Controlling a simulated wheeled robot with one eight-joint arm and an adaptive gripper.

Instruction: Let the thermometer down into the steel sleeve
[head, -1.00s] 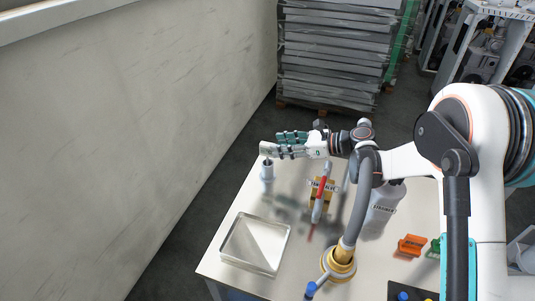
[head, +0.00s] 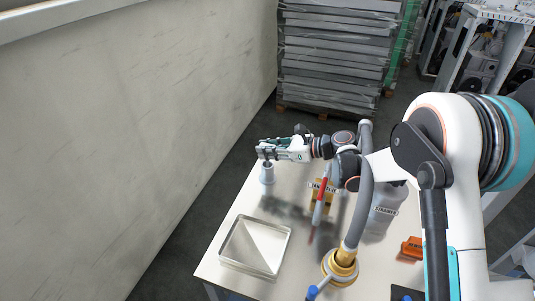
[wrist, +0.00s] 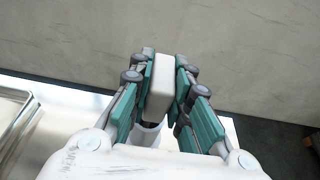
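My gripper (head: 266,152) is over the far left part of the table. In the wrist view, its teal finger pads (wrist: 164,85) are shut on the pale, rounded block of the thermometer (wrist: 160,88), one pad on each side. The steel sleeve (head: 267,174) is a short pale cylinder standing upright directly under my fingertips. A pale round part, likely the sleeve, also shows beneath the held block in the wrist view (wrist: 147,136). The thermometer's stem is hidden now, so I cannot tell how deep it sits in the sleeve.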

